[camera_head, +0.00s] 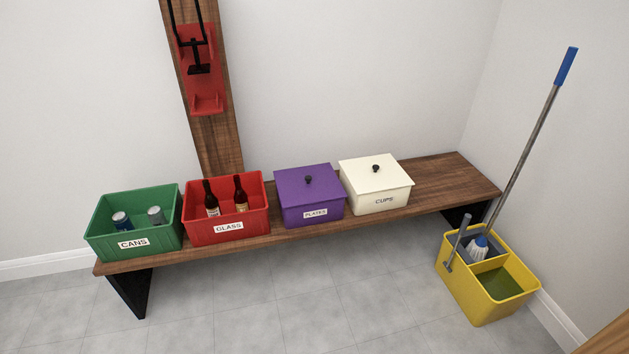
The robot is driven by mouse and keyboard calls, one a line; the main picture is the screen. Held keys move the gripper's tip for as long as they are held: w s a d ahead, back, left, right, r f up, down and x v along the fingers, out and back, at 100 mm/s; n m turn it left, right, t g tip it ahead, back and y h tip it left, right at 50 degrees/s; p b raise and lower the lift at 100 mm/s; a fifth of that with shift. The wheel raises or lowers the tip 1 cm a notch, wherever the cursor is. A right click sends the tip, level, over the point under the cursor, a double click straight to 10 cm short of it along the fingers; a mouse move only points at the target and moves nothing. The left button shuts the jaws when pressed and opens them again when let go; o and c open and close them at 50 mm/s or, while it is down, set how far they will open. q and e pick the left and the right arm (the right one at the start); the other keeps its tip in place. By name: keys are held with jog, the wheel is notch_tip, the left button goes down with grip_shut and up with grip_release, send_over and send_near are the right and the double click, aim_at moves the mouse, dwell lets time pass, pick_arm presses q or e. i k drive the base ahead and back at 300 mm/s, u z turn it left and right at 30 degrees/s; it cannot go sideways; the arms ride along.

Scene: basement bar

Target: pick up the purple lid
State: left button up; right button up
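The purple lid (309,182) sits flat on a purple box (314,215) labelled like "PLATES", near the middle of a wooden bench. A small dark knob (308,180) stands at the middle of the lid. The lid's top is uncovered and nothing touches it from above. Neither of my grippers shows in the head view.
A red "GLASS" crate (228,236) with two bottles stands left of the purple box, and a white lidded "CUPS" box (381,202) stands close on its right. A green "CANS" crate (110,246) is far left. The bench (455,178) is bare at right. A yellow mop bucket (470,297) stands on the floor.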

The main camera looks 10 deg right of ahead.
aim_at(313, 183)
jog(key=z, duration=0.25)
jog(key=i, duration=2.05)
jog(key=u, duration=0.25)
